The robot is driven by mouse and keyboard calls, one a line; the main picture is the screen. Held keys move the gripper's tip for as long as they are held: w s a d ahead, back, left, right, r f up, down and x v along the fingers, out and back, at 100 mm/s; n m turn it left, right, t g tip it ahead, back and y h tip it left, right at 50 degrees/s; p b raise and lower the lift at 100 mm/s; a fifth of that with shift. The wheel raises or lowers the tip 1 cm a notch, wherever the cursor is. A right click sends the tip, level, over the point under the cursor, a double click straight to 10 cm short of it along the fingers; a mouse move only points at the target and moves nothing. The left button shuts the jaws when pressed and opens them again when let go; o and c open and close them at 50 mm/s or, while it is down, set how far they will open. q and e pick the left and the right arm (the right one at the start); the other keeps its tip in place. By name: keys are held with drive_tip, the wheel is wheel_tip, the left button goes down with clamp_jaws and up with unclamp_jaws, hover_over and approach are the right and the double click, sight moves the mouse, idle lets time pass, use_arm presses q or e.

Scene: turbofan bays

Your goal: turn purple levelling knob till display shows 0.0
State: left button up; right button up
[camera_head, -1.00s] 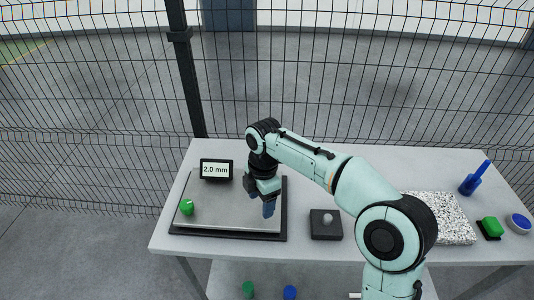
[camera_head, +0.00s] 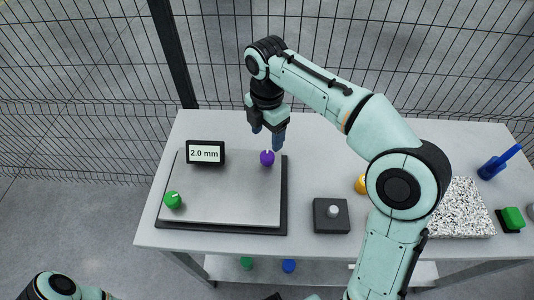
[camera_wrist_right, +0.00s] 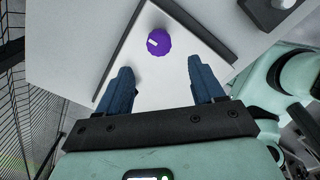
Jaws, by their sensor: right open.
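The purple levelling knob (camera_head: 267,158) sits at the back right corner of a grey plate (camera_head: 222,195). The display (camera_head: 205,153) at the plate's back left reads 2.0 mm. My right gripper (camera_head: 267,140) is open and empty, just behind and above the knob in the head view. In the right wrist view the knob (camera_wrist_right: 159,42) lies beyond the fingertips, between their lines, with a white mark on it. The fingers (camera_wrist_right: 160,82) are apart and do not touch it. Of my left arm only a part shows at the bottom left; its gripper is not visible.
A green knob (camera_head: 173,200) sits at the plate's front left. A dark box with a grey button (camera_head: 332,215) stands right of the plate. A speckled slab (camera_head: 458,208), a blue brush-like tool (camera_head: 499,162) and a green block (camera_head: 512,218) are at the right. A wire fence stands behind the table.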

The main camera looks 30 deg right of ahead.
sight(267, 155)
wheel_tip(267, 155, down, 9)
drive_tip(key=shift+w+f+b, duration=0.1)
drive_tip(key=shift+b, duration=0.7)
use_arm(q)
drive_tip(key=shift+s+f, duration=0.25)
drive_tip(key=shift+f, duration=0.3)
drive_tip(key=shift+s+f, duration=0.25)
drive_tip(key=shift+f, duration=0.3)
use_arm(e)
drive_tip(key=c, duration=1.1)
